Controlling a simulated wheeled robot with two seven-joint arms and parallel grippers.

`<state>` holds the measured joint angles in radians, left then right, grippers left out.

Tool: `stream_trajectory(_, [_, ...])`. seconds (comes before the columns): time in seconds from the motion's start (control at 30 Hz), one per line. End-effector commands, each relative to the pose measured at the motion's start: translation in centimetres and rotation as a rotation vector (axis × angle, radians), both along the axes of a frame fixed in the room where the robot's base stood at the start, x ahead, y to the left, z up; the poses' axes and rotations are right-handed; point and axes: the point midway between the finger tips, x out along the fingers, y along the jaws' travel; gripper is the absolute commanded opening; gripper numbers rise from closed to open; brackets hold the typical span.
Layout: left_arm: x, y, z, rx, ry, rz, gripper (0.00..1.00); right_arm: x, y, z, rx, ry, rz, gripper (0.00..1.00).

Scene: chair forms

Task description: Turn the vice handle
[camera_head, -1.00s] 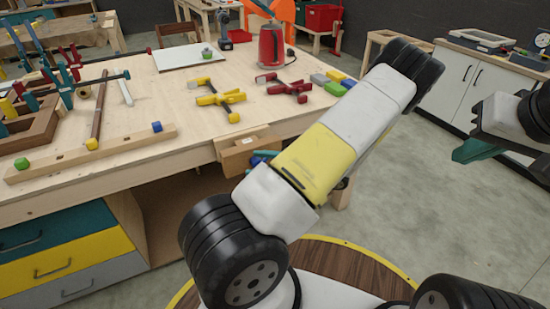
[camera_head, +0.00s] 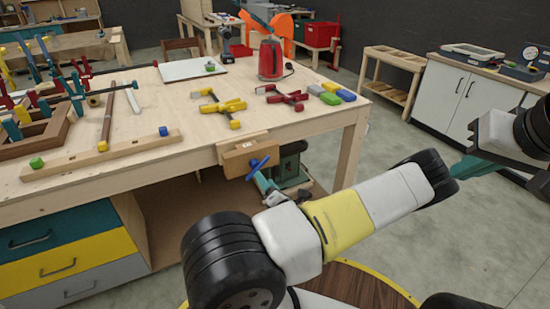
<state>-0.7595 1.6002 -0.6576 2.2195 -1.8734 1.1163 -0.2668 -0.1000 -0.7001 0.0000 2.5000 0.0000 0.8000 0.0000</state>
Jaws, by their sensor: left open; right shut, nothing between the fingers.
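The wooden front vice (camera_head: 250,154) is on the workbench's front edge. Its blue handle (camera_head: 258,164) sits on the vice face, tilted. My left gripper (camera_head: 262,180) is just below and in front of the handle, its teal fingers pointing up-left at it. It is open; I cannot tell whether a finger touches the handle. Part of it is hidden behind my white-and-yellow arm. My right gripper (camera_head: 466,166) hangs at the right, shut and empty, away from the bench.
A dark green object (camera_head: 291,166) is under the bench beside the vice. A white cabinet (camera_head: 465,95) stands right; floor between is clear.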

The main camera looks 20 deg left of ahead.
Motion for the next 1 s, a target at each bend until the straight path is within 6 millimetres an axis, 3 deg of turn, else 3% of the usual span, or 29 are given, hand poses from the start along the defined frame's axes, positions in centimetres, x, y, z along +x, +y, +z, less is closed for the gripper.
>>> stream_trajectory(0.5, [4.5, 5.2, 0.0, 0.000, -0.002, -0.002, 0.56, 0.0, 0.0, 0.0, 0.000, 0.000, 0.000, 0.00])
stream_trajectory(0.87, [5.0, 5.8, 0.0, 0.001, -0.001, -0.003, 0.56, 0.0, 0.0, 0.0, 0.000, 0.000, 0.000, 0.00])
stream_trajectory(1.0, [5.0, 5.8, 0.0, 0.001, -0.001, -0.003, 0.33, 0.0, 0.0, 0.0, 0.000, 0.000, 0.000, 0.00])
